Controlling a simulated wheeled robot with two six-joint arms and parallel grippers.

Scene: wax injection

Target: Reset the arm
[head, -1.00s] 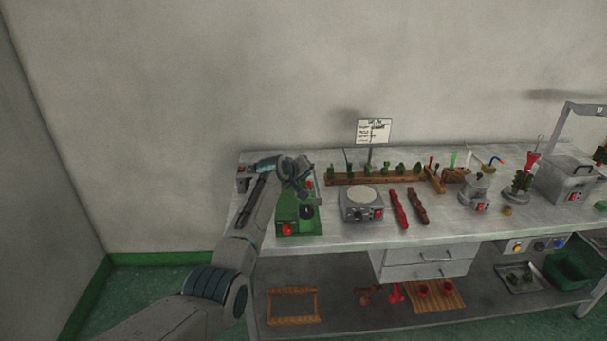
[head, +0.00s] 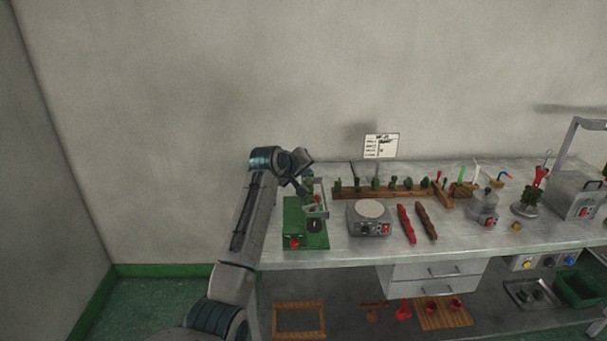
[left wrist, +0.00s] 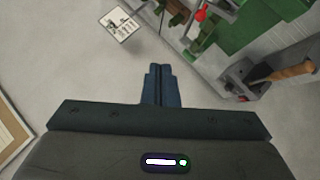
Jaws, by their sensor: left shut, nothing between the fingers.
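My left arm comes in from the lower left in the head view and bends over the left end of the bench. My left gripper (head: 298,188) is beside and above the green machine (head: 294,238), partly hidden by the wrist. In the left wrist view its blue fingers (left wrist: 161,72) are together with nothing between them. The green machine also shows at the upper right of that view (left wrist: 228,55), apart from the fingers. My right gripper is in neither current view.
On the metal bench (head: 340,250) stand a round-plated scale (head: 369,222), red and brown bars, a wooden rack (head: 392,191) and a sign (head: 381,146). A brown-handled tool (left wrist: 290,71) and a framed board (left wrist: 12,140) show in the left wrist view. The wall left of the arm is bare.

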